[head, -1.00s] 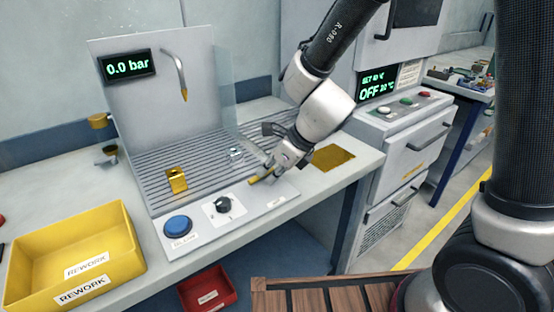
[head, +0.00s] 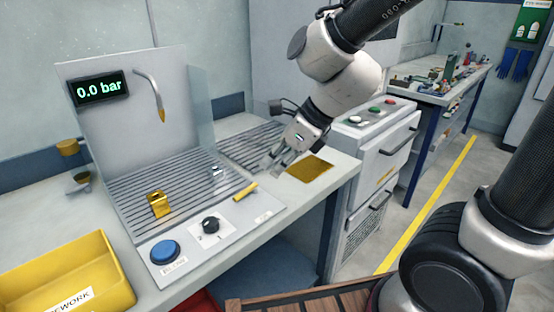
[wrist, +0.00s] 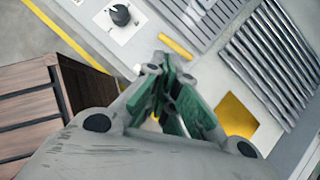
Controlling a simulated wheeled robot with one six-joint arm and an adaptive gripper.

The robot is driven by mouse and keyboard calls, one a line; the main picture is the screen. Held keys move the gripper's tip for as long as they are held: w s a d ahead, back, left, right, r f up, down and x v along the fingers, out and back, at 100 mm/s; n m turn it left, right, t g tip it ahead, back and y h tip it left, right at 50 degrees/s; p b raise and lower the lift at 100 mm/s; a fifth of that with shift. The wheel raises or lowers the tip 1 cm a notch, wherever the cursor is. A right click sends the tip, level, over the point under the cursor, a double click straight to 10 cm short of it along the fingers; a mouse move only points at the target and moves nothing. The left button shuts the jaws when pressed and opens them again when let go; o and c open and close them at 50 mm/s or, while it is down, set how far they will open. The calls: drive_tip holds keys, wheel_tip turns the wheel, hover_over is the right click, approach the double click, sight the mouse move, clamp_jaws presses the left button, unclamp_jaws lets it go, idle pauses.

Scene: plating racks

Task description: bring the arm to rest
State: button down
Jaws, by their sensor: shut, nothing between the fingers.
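My gripper (head: 272,168) is shut and empty. In the head view it hangs over the right part of the wash bench, between the slatted drain board and the yellow square (head: 311,168) on the bench top. In the wrist view its closed fingers (wrist: 160,70) point at the bench edge, with a short yellow bar (wrist: 175,46) lying just beyond the tips. In the head view this yellow bar (head: 246,191) lies on the front panel, to the lower left of the fingers and apart from them.
A black knob (head: 211,224) and blue button (head: 165,251) sit on the front panel. A brass block (head: 158,206) stands on the slats under a curved nozzle (head: 150,95). A yellow rework bin (head: 106,262) is at left. A grey cabinet (head: 374,150) stands close behind my arm.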

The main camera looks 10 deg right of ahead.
drive_tip(key=shift+s+d+r, duration=0.25)
drive_tip(key=shift+s+r, duration=0.05)
drive_tip(key=shift+r, duration=0.25)
